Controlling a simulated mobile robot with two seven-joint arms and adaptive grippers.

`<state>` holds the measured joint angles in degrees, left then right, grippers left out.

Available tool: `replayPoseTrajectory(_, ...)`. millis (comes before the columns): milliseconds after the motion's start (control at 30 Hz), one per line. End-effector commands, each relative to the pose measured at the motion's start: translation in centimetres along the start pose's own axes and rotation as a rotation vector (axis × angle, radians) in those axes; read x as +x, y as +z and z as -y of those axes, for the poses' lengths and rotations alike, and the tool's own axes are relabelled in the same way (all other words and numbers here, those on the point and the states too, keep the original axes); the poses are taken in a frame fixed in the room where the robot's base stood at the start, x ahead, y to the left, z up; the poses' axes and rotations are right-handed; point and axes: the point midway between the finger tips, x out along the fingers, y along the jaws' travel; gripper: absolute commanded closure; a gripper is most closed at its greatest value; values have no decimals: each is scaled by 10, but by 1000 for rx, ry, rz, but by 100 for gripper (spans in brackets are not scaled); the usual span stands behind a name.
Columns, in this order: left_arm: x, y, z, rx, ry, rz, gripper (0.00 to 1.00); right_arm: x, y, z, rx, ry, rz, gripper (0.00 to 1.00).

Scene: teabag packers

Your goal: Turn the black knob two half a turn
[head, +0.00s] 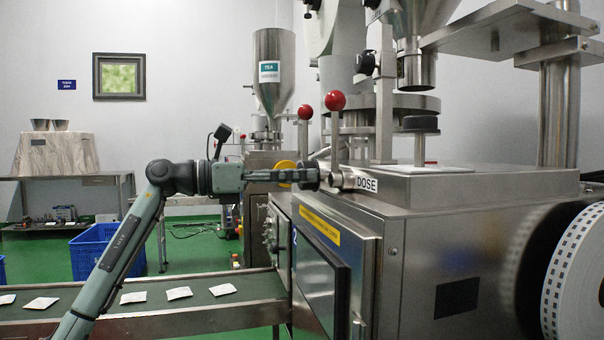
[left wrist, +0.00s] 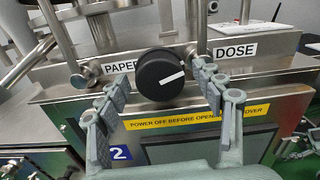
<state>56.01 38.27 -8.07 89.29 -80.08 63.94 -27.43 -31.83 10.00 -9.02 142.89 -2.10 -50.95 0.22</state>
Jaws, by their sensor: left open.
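The black knob (left wrist: 160,74) with a white pointer line shows in the left wrist view, on the machine's front edge between the PAPER label (left wrist: 118,67) and the DOSE label (left wrist: 235,50). Its pointer slants up to the right. My left gripper (left wrist: 160,92) is open, with one finger on each side of the knob; I cannot tell whether they touch it. My right gripper is not in view.
The steel machine (head: 450,200) has red ball levers (head: 335,101) above the gripper. A yellow warning strip (left wrist: 198,117) and a blue 2 label (left wrist: 120,153) lie below the knob. A conveyor (head: 235,309) with several teabags runs below my left arm.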

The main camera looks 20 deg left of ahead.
Motion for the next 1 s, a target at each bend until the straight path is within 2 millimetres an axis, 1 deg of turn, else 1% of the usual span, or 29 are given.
replayPoseTrajectory(100,7,0,0,0,1,0,33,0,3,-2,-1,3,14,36)
replayPoseTrajectory(367,8,0,0,0,1,0,33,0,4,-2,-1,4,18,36)
replayPoseTrajectory(767,8,0,0,0,1,0,82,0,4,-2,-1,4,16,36)
replayPoseTrajectory(1000,8,0,0,19,1,0,83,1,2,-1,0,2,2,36)
